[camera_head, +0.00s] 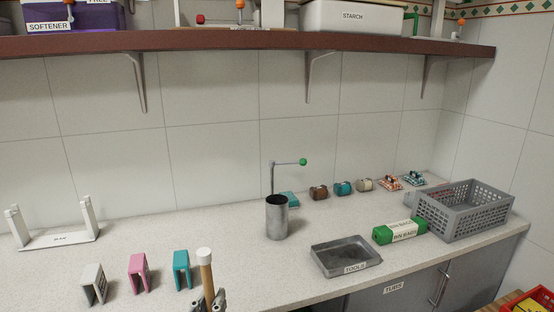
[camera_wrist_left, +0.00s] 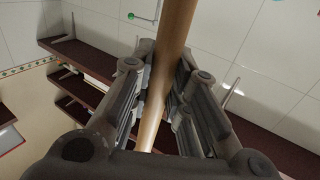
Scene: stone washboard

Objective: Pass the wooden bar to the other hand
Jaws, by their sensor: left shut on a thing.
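The wooden bar (camera_head: 206,271) stands close to upright at the bottom of the head view, with a pale cap on its upper end. My left gripper (camera_head: 207,304) is shut on the wooden bar, below that end. Only the gripper's tips show in the head view. In the left wrist view the bar (camera_wrist_left: 172,50) runs between the two fingers of my left gripper (camera_wrist_left: 160,95), which press on it from both sides. The lower part of the bar is out of the head view. My right gripper does not show in either view.
The counter holds a grey metal cup (camera_head: 277,218), a tools tray (camera_head: 346,257), a green bin bag roll (camera_head: 400,232) and a grey basket (camera_head: 465,210). White, pink and teal holders (camera_head: 182,270) stand front left. A brown shelf (camera_head: 230,41) hangs above. The counter's middle is clear.

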